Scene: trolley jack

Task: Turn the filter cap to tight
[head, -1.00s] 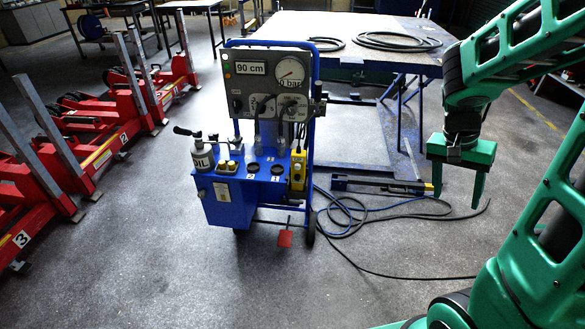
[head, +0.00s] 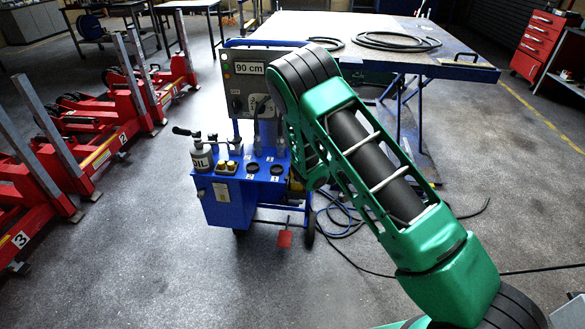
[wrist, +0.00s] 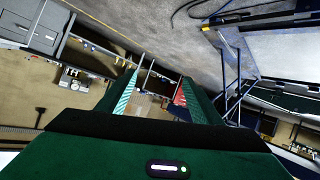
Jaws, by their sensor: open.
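The blue trolley jack unit (head: 228,208) stands in the middle of the head view. Its top deck carries a grey oil can (head: 202,157), two yellow-topped fittings (head: 228,168) and two round black fittings (head: 265,168). I cannot tell which of these is the filter cap. The grey panel (head: 240,88) above reads "90 cm"; my arm covers its right part and the deck's right end. My gripper (wrist: 158,88) shows only in the wrist view, open with nothing seen between its fingers; in the head view it is hidden behind my arm.
Red numbered lifting columns (head: 95,150) stand in a row at the left. A large table (head: 300,25) with coiled black hoses (head: 397,41) is behind the trolley. Blue and black hoses lie on the floor to its right. The floor in front is clear.

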